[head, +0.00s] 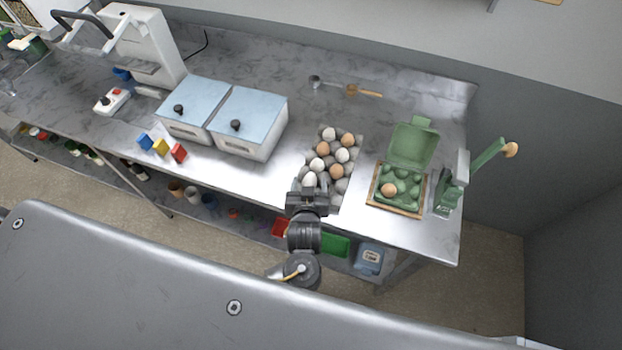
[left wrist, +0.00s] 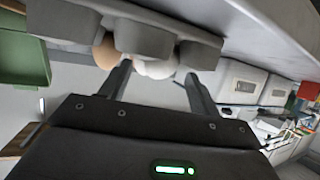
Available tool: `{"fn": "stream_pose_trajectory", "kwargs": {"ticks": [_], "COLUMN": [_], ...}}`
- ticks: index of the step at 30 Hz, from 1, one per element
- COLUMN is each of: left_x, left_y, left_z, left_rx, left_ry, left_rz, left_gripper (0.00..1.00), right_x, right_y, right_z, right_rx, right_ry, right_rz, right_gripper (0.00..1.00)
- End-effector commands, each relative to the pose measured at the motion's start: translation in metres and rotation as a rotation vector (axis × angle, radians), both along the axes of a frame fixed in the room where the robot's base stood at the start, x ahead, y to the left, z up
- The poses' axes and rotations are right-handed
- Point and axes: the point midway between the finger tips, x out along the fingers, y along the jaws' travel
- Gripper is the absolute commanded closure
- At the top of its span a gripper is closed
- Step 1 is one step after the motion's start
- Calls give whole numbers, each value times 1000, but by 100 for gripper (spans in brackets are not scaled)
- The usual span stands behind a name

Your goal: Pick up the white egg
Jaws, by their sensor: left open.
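A grey egg tray (head: 341,186) on the metal table holds several white and brown eggs. The white egg (head: 309,180) nearest my left gripper (head: 307,188) sits at the tray's front left corner. The gripper is open at that corner, and its body hides part of the tray edge. In the left wrist view, a white egg (left wrist: 155,69) shows between the open fingers (left wrist: 158,73), partly hidden by the tray (left wrist: 145,38). I cannot tell whether the fingers touch it. A brown egg (left wrist: 105,54) is beside the left finger there. My right gripper is not in view.
To the right, an open green carton (head: 411,147) holds one brown egg (head: 389,190) on a wooden board (head: 375,196). A green lever device (head: 452,190) stands beyond it. Blue-lidded boxes (head: 250,112) stand left of the tray. Spoons (head: 360,91) lie behind.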

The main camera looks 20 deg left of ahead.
Motion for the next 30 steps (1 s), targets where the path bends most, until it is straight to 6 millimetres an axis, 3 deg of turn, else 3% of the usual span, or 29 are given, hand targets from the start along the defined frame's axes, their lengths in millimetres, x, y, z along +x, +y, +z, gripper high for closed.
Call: {"fn": "stream_pose_trajectory", "kwargs": {"ticks": [9, 18, 30], "left_x": [5, 5, 5], "left_y": [1, 1, 1], "left_z": [-3, -3, 2], "left_rx": [0, -1, -3], "left_ry": [1, 0, -2], "left_rz": [0, 0, 2], "left_gripper": [38, 75, 76], "right_x": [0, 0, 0], "right_y": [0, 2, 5], "right_z": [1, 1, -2], "right_rx": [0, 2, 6], "right_ry": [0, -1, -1], "right_rz": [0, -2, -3], "right_gripper": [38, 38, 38]}}
